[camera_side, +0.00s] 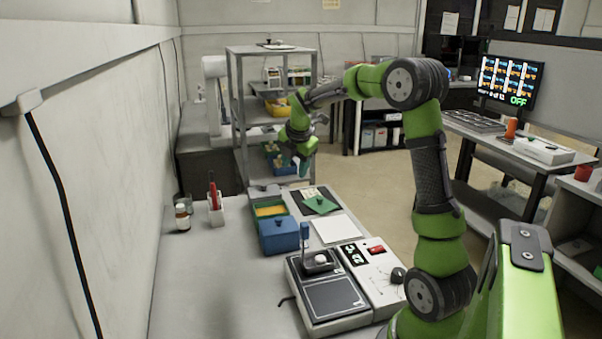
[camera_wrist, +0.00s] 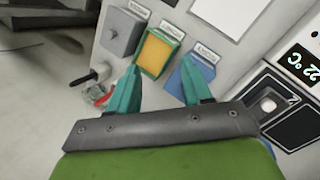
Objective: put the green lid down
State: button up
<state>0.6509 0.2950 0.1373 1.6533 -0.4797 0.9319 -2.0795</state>
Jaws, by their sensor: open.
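The green lid (camera_side: 320,204) lies on a dark panel (camera_side: 306,192) on the bench in the side view, with a small knob on top. I cannot make it out in the wrist view. My gripper (camera_side: 303,170) is above and behind the lid in the side view, apart from it. In the wrist view its two teal fingers (camera_wrist: 161,65) are spread with nothing held between them. The lidless green box (camera_side: 270,209) with yellow contents stands left of the lid; it also shows in the wrist view (camera_wrist: 157,54).
A blue box (camera_side: 278,236) stands in front of the green box, and a grey box (camera_wrist: 121,33) beyond it. A white sheet (camera_side: 337,228) lies right of the blue box. A shelf rack (camera_side: 240,110) is behind.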

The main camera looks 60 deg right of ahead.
jog(key=s+a+r+m+t+y, duration=0.1)
jog(key=s+a+r+m, duration=0.1)
jog(key=a+m, duration=0.35)
jog(key=s+a+r+m+t+y, duration=0.1)
jog(key=s+a+r+m, duration=0.15)
jog(key=a, duration=0.55)
jog(key=s+a+r+m, duration=0.1)
jog(key=s+a+m, duration=0.2)
jog(key=a, duration=0.3)
jog(key=s+a+f+m+t+y, duration=0.1)
jog(key=s+a+m+y, duration=0.2)
jog(key=s+a+m, duration=0.6)
jog(key=shift+s+a+f+m+t+y, duration=0.35)
jog(key=shift+s+a, duration=0.2)
jog(key=shift+a, duration=0.55)
